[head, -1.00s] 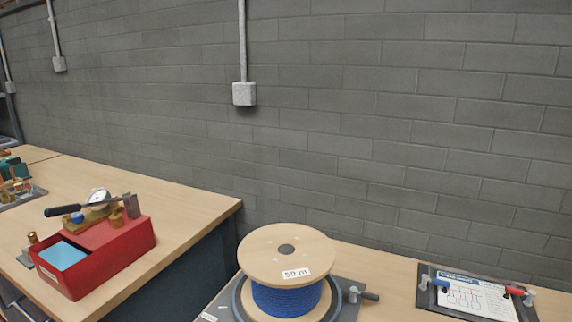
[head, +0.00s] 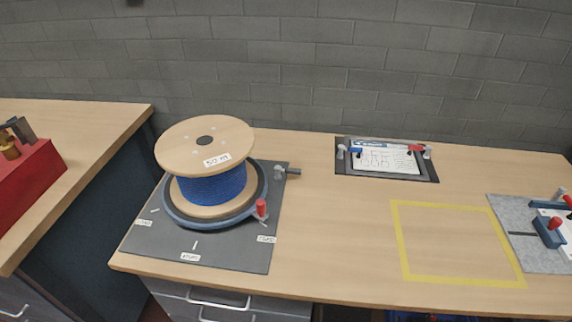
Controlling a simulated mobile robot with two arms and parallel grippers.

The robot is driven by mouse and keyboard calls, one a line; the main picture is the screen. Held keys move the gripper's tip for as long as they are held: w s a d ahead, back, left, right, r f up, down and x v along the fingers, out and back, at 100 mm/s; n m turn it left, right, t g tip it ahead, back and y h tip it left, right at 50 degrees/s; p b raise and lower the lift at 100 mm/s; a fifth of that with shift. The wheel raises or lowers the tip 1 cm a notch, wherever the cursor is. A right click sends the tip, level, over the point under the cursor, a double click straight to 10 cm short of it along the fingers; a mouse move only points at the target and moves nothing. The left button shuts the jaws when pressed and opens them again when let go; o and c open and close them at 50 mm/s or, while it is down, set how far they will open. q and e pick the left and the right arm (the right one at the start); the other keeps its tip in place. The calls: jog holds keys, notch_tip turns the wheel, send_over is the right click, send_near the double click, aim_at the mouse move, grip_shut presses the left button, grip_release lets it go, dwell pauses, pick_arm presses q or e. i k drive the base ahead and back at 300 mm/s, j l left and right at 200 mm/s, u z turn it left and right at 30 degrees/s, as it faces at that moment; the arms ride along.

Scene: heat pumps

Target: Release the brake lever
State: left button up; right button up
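A wooden cable reel (head: 205,142) wound with blue cable (head: 212,187) stands upright on a dark round turntable (head: 170,211) on a grey base plate (head: 240,252). A small lever with a red knob (head: 261,208) sits at the turntable's front right edge, near a white label. A second metal fitting with a dark handle (head: 285,171) is at the plate's back right corner. The label prints are too small to read surely, so I cannot tell the lever's setting. Neither of my grippers shows in the head view.
A dark clipboard board (head: 430,174) with a paper lies at the back. A yellow taped rectangle (head: 398,245) encloses bare tabletop. A grey mat (head: 545,262) with blue and red parts is at the right. A red box (head: 30,190) stands on the left bench, across a gap.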

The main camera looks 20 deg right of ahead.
aim_at(278, 169)
jog(key=j+z, duration=0.2)
jog(key=j, duration=0.55)
jog(key=k+j+z, duration=0.2)
jog(key=j, duration=0.55)
jog(key=i, duration=0.1)
